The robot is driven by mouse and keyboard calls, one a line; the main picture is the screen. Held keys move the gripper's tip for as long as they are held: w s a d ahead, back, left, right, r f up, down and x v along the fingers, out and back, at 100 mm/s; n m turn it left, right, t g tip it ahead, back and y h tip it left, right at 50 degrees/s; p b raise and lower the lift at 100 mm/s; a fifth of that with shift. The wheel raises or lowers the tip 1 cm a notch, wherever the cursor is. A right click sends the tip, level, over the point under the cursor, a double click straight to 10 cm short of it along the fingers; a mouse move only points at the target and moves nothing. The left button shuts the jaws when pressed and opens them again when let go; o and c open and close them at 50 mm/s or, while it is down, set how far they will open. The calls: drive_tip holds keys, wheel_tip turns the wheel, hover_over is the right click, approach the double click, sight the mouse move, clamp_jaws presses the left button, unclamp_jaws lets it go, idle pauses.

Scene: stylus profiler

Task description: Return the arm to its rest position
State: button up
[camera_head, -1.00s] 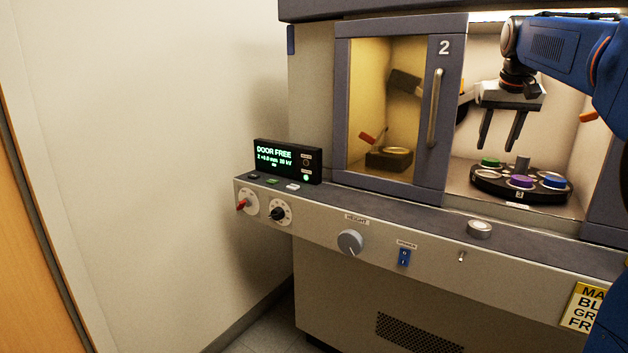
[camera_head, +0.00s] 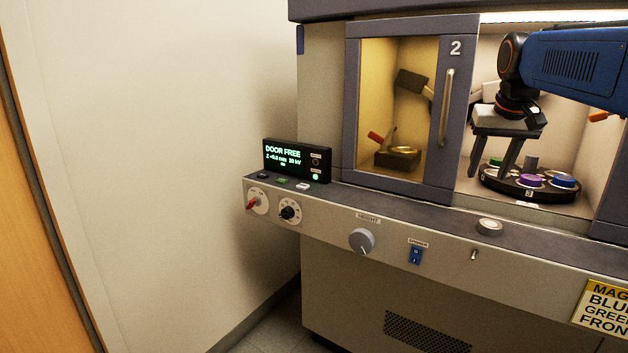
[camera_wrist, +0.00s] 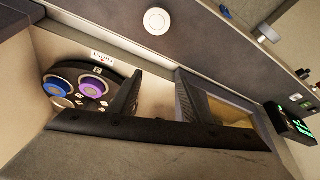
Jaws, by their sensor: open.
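My gripper (camera_head: 489,174) hangs at the open bay on the right of the machine, fingers pointing down, apart and empty. My blue arm reaches in from the right edge of the head view. A round black turntable (camera_head: 530,193) with green, purple and blue-topped holders sits in the bay, behind and to the right of the fingers. In the wrist view, my gripper (camera_wrist: 157,92) shows two dark fingers spread with nothing between them. The purple holder (camera_wrist: 92,87) and blue holder (camera_wrist: 57,87) lie left of them. The rest position is not marked in view.
The sliding door (camera_head: 405,190), marked 2, covers the left bay. A plain wall (camera_head: 160,150) stands at left.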

drive_tip(key=s+a+f+n, duration=0.1)
drive_tip(key=s+a+f, duration=0.2)
drive_tip(key=s+f, duration=0.6)
drive_tip(key=s+a+f+n, duration=0.1)
drive_tip(key=s+a+f, duration=0.3)
drive_tip(key=s+f, duration=0.4)
drive_tip(key=s+a+f+y, duration=0.1)
drive_tip(key=s+a+f, duration=0.3)
drive_tip(key=s+f, duration=0.5)
drive_tip(key=s, duration=0.2)
drive_tip(key=shift+s+f+n, duration=0.3)
drive_tip(key=shift+n, duration=0.1)
